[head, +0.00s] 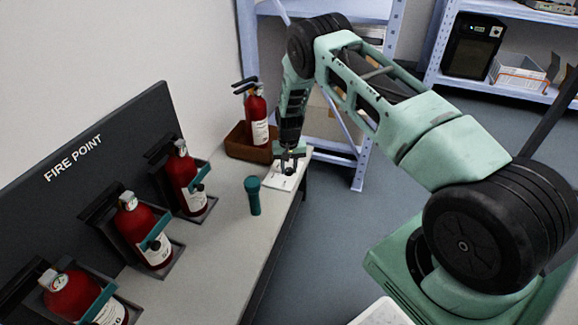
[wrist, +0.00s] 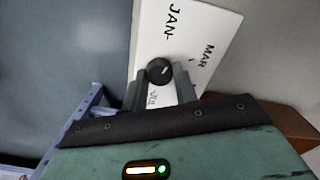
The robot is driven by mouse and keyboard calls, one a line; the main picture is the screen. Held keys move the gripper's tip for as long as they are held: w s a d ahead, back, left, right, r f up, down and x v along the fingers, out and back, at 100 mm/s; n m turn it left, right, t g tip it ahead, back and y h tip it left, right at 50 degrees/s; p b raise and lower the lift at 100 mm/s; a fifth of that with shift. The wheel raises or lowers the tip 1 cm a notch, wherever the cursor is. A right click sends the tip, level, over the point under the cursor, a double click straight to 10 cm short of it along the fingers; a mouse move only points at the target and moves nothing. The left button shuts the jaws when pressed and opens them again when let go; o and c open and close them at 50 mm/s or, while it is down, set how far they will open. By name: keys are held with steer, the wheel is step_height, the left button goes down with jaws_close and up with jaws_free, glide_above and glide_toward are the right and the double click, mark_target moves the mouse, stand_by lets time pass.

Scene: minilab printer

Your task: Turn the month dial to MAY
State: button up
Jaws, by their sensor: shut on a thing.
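The month dial is a small round black knob (wrist: 158,70) on a white card (wrist: 172,28), seen in the wrist view. The card reads JAN and MAR beyond the knob, and a partly covered label lies between my fingers. My gripper (head: 289,163) points down at the card (head: 276,183) at the far end of the table. In the wrist view, the fingers of my gripper (wrist: 160,75) are on either side of the knob, shut on it. Which month the knob points to is too small to tell.
More extinguishers sit in brackets by the FIRE POINT board (head: 75,160). A shelf rack (head: 360,160) stands beyond the table.

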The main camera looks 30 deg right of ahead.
steer(key=m, duration=0.4)
steer(key=shift+m+p, duration=0.3)
steer(key=m, duration=1)
steer(key=shift+m, duration=0.4)
steer(key=m, duration=0.4)
steer(key=shift+m, duration=0.3)
steer(key=o, duration=1)
steer(key=shift+c, duration=0.2)
